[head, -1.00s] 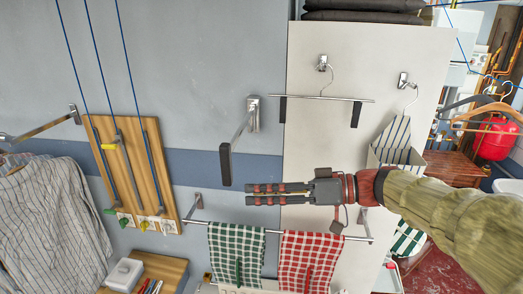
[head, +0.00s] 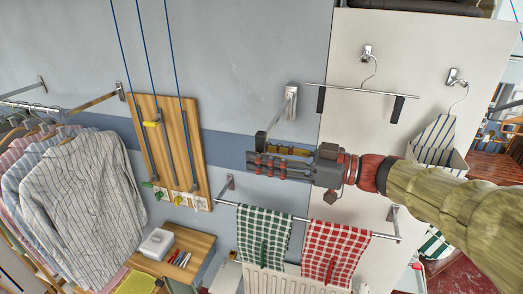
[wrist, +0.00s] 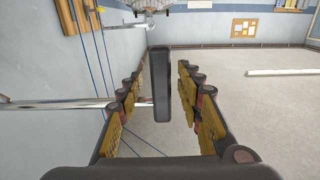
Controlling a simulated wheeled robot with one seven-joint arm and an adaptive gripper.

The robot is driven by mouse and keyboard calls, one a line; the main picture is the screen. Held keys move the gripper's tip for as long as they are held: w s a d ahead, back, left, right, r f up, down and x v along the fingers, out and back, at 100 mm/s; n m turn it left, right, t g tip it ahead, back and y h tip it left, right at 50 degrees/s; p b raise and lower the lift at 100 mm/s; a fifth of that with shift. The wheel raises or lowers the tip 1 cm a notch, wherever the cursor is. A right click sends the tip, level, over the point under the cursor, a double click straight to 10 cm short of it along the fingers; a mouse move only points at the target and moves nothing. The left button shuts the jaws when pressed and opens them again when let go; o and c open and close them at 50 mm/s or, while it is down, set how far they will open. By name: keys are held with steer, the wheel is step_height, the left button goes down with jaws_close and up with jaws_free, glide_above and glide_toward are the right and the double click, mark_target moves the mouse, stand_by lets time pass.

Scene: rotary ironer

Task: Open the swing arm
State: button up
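The swing arm (head: 275,118) is a metal bar that comes out from a wall bracket and ends in a black grip (head: 260,141). In the wrist view, the black grip (wrist: 161,85) stands upright between my two fingers, with gaps visible on both sides. Its metal bar (wrist: 60,104) runs in from the wall at left, partly hidden by the left finger. My gripper (head: 252,161) is open, reaching leftward at the grip in the head view, where its fingers hide the grip's lower part. The fingers also show in the wrist view (wrist: 164,68).
Below my gripper, a rail (head: 310,220) carries a green checked towel (head: 264,236) and a red checked towel (head: 335,250). A wooden board (head: 170,130) with cords is on the wall at left. Striped shirts (head: 90,195) hang farther left. A hanger (head: 360,90) hangs above my forearm.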

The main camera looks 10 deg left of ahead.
steer(key=shift+a, duration=0.35)
steer(key=shift+c, duration=0.6)
steer(key=c, duration=0.7)
jaws_close()
